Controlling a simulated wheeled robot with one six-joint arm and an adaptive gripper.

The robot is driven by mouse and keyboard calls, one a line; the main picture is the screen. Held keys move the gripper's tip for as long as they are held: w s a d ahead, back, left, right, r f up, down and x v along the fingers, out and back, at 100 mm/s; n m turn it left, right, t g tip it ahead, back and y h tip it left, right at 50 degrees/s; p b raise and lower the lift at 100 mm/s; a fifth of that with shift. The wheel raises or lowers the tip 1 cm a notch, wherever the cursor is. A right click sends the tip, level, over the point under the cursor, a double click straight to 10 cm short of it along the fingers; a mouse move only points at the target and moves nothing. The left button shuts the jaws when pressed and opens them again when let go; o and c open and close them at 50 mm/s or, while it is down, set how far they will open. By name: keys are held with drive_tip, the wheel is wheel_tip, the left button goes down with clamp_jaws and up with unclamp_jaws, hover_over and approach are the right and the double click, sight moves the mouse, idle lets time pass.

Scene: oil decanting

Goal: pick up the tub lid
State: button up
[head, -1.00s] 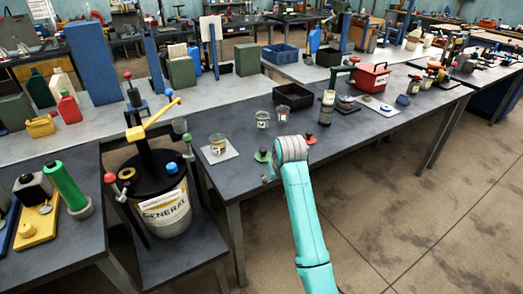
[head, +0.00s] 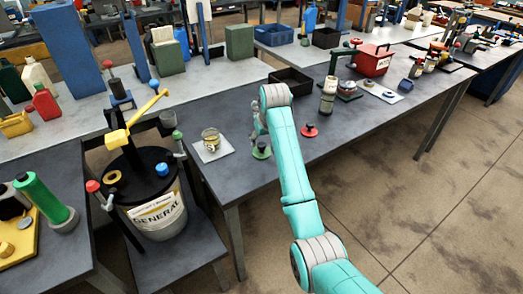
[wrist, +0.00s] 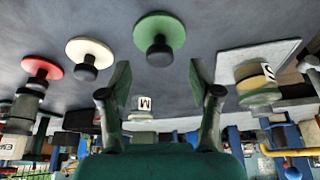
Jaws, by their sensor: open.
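Three round lids with dark knobs lie on the dark bench: green (wrist: 172,32), cream (wrist: 92,50) and red (wrist: 42,67) in the wrist view. Nothing marks which one is the tub lid. In the head view the green lid (head: 262,151) sits just below my gripper (head: 258,128), the red lid (head: 309,130) lies right of my arm, and the cream one is hidden. In the wrist view my gripper (wrist: 160,78) is open and empty, its fingers apart on either side of the green lid's line, without touching it.
A black tray (head: 303,84) and a red box (head: 375,60) stand farther back.

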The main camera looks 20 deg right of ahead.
sight(262, 144)
drive_tip(key=shift+x, duration=2.6)
drive_tip(key=shift+w+r, duration=0.1)
drive_tip(key=c, duration=1)
